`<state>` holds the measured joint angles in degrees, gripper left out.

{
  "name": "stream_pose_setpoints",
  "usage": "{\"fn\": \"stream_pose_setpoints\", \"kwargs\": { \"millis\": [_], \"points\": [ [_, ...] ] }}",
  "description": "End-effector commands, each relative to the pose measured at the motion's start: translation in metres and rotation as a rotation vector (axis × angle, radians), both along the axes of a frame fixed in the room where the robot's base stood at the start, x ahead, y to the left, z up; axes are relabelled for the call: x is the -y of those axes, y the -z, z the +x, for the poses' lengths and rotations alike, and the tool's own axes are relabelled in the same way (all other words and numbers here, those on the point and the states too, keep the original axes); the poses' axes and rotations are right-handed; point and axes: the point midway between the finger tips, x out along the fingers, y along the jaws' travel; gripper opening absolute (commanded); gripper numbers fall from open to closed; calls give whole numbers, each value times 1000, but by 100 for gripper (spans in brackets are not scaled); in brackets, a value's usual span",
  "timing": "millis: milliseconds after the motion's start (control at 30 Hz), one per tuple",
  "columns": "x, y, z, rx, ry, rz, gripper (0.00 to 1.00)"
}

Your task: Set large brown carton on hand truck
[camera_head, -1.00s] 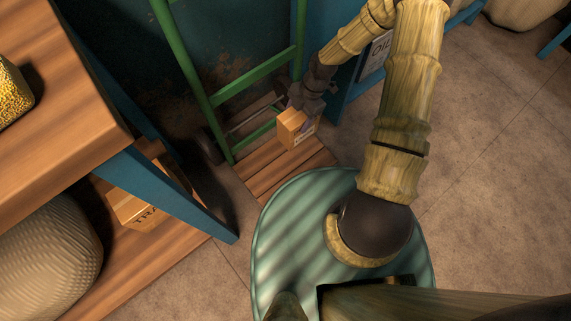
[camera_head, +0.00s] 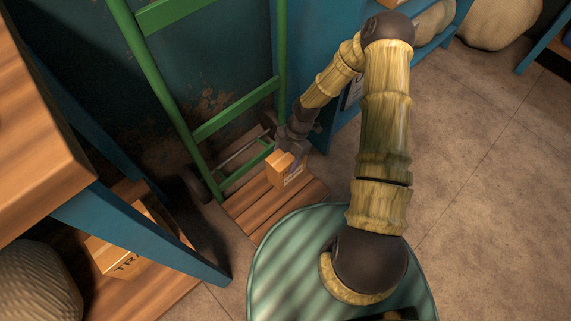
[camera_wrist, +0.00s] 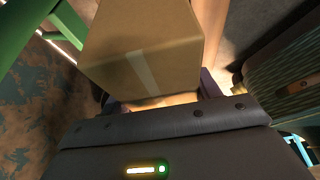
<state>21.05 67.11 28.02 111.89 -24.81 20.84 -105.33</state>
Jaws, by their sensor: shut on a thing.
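The brown carton (camera_head: 284,171) is at the hand truck's wooden platform in the head view. In the wrist view the carton (camera_wrist: 146,62) fills the upper middle, with a pale tape strip along it. My gripper (camera_head: 292,153) is shut on the carton from above and behind; the fingers are partly hidden by the carton in the wrist view. The green hand truck (camera_head: 237,107) stands against the dark wall, its slatted wooden platform (camera_head: 250,218) on the floor. I cannot tell whether the carton touches the platform or hangs just above it.
A wooden table with a blue leg (camera_head: 140,236) stands at the left. Another carton (camera_head: 128,246) and a woven grey object (camera_head: 38,287) sit on its lower shelf. A blue shelf unit (camera_head: 318,50) stands right of the hand truck. The floor at the right is clear.

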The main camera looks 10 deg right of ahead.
Motion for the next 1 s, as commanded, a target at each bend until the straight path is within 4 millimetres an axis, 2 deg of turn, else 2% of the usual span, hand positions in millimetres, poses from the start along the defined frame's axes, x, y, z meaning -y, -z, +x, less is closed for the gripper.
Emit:
{"fn": "stream_pose_setpoints", "kwargs": {
  "millis": [67, 333, 733, 767, 867, 1000],
  "points": [
    [0, 3, 0, 0, 0, 0, 0],
    [0, 37, 0, -1, 0, 1, 0],
    [0, 39, 0, 1, 0, 1, 0],
    [0, 40, 0, 0, 0, 0, 64],
    [0, 39, 0, 0, 0, 0, 83],
    [0, 39, 0, 0, 0, 0, 83]
  ]
}}
